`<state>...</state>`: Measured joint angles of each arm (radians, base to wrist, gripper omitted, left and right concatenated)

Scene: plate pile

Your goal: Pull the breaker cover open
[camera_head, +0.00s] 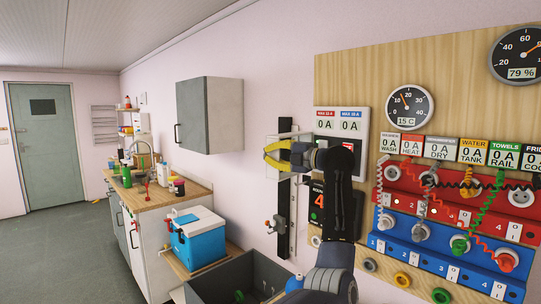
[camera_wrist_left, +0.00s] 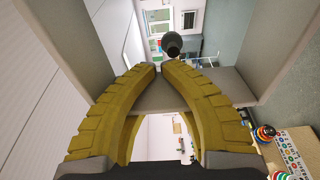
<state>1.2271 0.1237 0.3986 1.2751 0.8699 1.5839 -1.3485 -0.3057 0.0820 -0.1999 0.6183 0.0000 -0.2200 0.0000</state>
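The breaker panel (camera_head: 355,124) is a white box with two "0 A" displays on the wooden board. A clear cover with pale edges (camera_head: 290,134) stands out to the left of the panel, away from its front. My left gripper (camera_head: 265,155) has yellow fingers that overlap the cover in the head view. Its tips are apart, with a narrow gap in the left wrist view (camera_wrist_left: 161,68) and nothing between them. A round black knob (camera_wrist_left: 172,44) shows just beyond the tips. I cannot tell whether the fingers touch the cover. My right gripper is not in view.
Red and blue socket strips (camera_head: 400,235) with coiled cables lie to the right. A grey bin (camera_head: 225,275) and a blue-and-white box (camera_head: 198,240) stand below left. A wall cabinet (camera_head: 210,112) hangs farther left.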

